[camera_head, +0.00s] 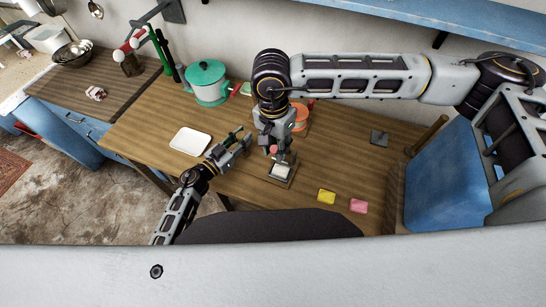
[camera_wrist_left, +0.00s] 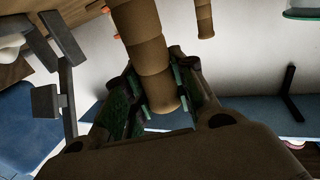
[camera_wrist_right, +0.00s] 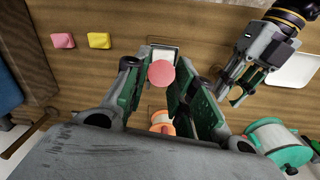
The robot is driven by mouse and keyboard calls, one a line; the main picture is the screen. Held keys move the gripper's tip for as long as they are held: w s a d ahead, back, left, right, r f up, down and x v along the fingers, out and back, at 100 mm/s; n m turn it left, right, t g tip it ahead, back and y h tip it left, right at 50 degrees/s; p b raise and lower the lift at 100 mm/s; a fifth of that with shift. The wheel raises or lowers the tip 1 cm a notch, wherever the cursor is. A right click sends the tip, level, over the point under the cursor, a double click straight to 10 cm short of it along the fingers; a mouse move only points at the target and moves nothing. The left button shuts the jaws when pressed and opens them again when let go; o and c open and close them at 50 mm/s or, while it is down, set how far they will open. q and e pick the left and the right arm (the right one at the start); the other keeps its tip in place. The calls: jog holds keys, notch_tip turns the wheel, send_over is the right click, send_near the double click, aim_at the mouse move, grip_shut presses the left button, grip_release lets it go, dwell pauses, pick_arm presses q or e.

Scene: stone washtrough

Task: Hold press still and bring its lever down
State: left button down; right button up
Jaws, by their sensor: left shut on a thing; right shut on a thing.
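The small press (camera_head: 281,174) stands on the wooden table, with a dark base and a pale plate. It also shows in the right wrist view (camera_wrist_right: 160,52). Its round pink lever knob (camera_wrist_right: 161,73) sits between the fingers of my right gripper (camera_wrist_right: 160,80), which is shut on it. The knob shows in the head view (camera_head: 273,149). My left gripper (camera_head: 243,138) is left of the press, visibly apart from it.
A white tray (camera_head: 190,141) and a green pot (camera_head: 207,82) are on the left of the table. A yellow block (camera_head: 326,197) and a pink block (camera_head: 358,206) lie near the front edge. An orange thing (camera_wrist_right: 162,122) stands behind the press.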

jog(key=shift+s+f, duration=0.15)
jog(key=shift+s, duration=0.05)
dwell(0.3)
jog(key=shift+s+a+f, duration=0.25)
jog(key=shift+s+f, duration=0.15)
jog(key=shift+s, duration=0.15)
jog(key=shift+s+a+f, duration=0.25)
jog(key=shift+s+f, duration=0.15)
jog(key=shift+s, duration=0.1)
jog(key=o, duration=0.8)
jog(key=shift+o, duration=0.2)
jog(key=shift+w+r, duration=0.1)
jog(key=shift+r, duration=3.45)
